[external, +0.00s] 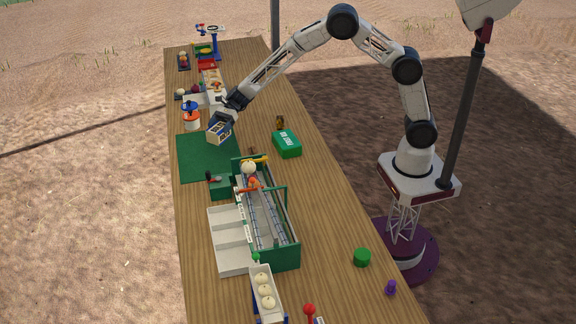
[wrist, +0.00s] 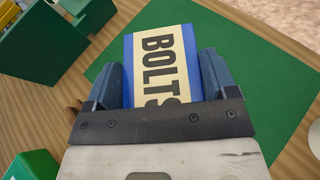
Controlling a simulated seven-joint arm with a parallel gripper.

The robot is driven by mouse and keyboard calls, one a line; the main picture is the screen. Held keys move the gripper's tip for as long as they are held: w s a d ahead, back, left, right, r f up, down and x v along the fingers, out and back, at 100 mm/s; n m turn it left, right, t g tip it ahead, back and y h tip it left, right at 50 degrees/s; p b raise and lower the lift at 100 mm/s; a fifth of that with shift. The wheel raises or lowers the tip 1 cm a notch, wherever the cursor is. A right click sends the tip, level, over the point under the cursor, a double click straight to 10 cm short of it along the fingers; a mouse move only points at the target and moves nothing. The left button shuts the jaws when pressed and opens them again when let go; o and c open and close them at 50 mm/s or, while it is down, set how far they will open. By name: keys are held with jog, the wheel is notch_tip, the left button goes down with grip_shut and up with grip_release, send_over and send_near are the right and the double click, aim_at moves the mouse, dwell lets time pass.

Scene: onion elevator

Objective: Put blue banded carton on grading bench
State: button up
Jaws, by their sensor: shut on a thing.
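My gripper (external: 226,118) is shut on the blue banded carton (external: 219,133), a cream box with blue edges. In the wrist view the carton (wrist: 160,62) sits between my two blue-grey fingers and shows the word "BOLTS". The carton is above the dark green mat (external: 196,160) on the long wooden table; the mat (wrist: 265,90) also spreads below the carton in the wrist view. I cannot tell the exact gap between carton and mat. No thing is clearly marked as the grading bench.
A green-framed conveyor (external: 285,228) with white trays (external: 228,240) stands nearer the camera. A green box (external: 287,143) lies right of the mat. The mat's left part is clear.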

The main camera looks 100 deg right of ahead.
jog(key=shift+f, duration=1.4)
jog(key=shift+f, duration=0.15)
jog(key=shift+f, duration=1.75)
jog(key=shift+f, duration=0.15)
jog(key=o, duration=1)
jog(key=shift+d+r, duration=0.1)
jog(key=shift+r, duration=0.1)
jog(key=v, duration=1.1)
jog(key=shift+s+d, duration=0.3)
jog(key=shift+s, duration=0.05)
